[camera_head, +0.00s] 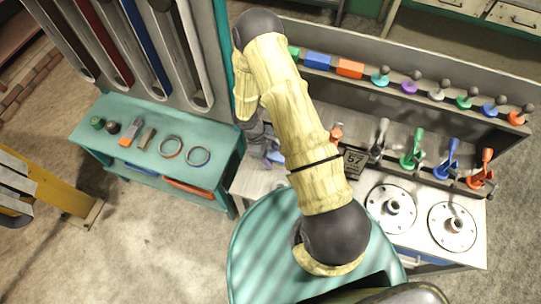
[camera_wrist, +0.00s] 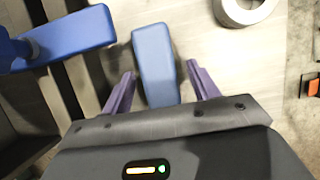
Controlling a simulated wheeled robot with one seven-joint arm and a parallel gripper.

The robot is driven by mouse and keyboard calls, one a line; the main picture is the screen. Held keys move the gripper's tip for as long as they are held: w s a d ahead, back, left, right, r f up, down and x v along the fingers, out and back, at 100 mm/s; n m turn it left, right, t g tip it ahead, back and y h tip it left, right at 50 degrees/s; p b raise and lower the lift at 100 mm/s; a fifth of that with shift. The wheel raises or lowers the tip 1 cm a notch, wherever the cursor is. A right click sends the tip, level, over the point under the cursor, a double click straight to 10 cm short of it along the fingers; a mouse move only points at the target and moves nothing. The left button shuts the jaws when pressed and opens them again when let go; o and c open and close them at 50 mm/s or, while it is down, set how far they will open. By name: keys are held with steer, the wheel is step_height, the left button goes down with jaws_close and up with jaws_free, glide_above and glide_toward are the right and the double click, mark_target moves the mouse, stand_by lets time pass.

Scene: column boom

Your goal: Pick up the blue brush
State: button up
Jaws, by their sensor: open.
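My gripper (camera_wrist: 161,72) is open in the wrist view, its two purple fingers pointing away from the camera. A long blue block (camera_wrist: 154,55) lies between and beyond the fingertips, with a gap on both sides. A second blue piece (camera_wrist: 65,40) with a rounded stem sits at the upper left, by a dark slotted rack. I cannot tell which of these is the brush; no bristles show. In the head view my gripper (camera_head: 268,150) is partly hidden by my arm at the bench's left end, with a bit of blue beside it. Another blue upright tool (camera_head: 447,160) stands in the right rack.
A metal ring (camera_wrist: 245,8) lies right of the blue block. The bench rack (camera_head: 470,185) holds several coloured tools, and a shelf (camera_head: 400,92) behind holds more. Two round flanges (camera_head: 391,208) lie on the bench. A teal table (camera_head: 185,125) stands left.

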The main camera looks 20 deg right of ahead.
mark_target(270, 154)
steer(key=shift+f+b, duration=0.3)
steer(key=shift+b, duration=0.05)
stand_by(0.5)
steer(key=c, duration=1.2)
steer(key=shift+r, duration=0.1)
steer(key=shift+r+p, duration=0.35)
steer(key=shift+p, duration=0.1)
step_height(270, 154, up, 10)
steer(key=b, duration=0.3)
steer(key=shift+f, duration=0.15)
